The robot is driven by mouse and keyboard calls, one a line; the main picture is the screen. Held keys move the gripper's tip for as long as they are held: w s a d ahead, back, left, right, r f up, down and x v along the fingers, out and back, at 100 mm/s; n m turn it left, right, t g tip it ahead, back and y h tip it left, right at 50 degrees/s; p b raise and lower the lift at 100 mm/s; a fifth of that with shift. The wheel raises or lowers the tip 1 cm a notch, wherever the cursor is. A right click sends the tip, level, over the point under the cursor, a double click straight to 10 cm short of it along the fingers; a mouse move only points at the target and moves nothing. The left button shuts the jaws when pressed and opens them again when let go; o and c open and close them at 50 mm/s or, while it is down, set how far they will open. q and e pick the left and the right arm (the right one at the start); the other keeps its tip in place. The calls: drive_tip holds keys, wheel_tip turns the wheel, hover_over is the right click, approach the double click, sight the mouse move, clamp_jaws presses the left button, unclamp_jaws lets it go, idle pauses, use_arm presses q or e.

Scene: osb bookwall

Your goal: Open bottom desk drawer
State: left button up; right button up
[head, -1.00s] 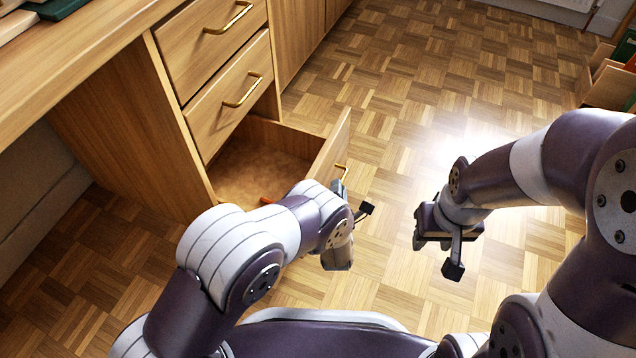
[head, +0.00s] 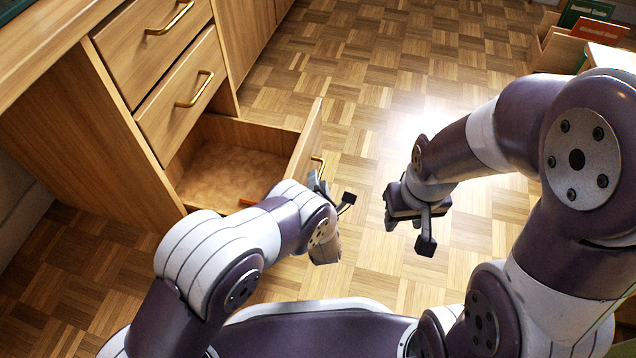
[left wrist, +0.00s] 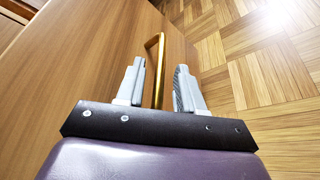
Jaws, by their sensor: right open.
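The bottom drawer (head: 305,145) of the wooden desk is pulled well out, its inside (head: 225,172) in view. A small orange-red item (head: 248,202) lies in it, partly hidden by my left arm. The brass handle (head: 318,163) is on the drawer front. It also shows in the left wrist view (left wrist: 157,62), between the two fingers of my left gripper (left wrist: 160,85), with gaps beside it. In the head view my left gripper (head: 322,185) is at the drawer front, partly hidden by its own wrist. My right gripper (head: 404,220) is open and empty, above the floor.
Two closed drawers with brass handles, upper (head: 170,18) and middle (head: 195,88), sit above the open one. The parquet floor (head: 345,65) is clear in front of the desk. A wooden box of books (head: 562,50) stands at the upper right.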

use_arm(q)
drive_tip(key=p+v, duration=0.7)
drive_tip(key=v, duration=0.5)
drive_tip(key=shift+s, duration=0.35)
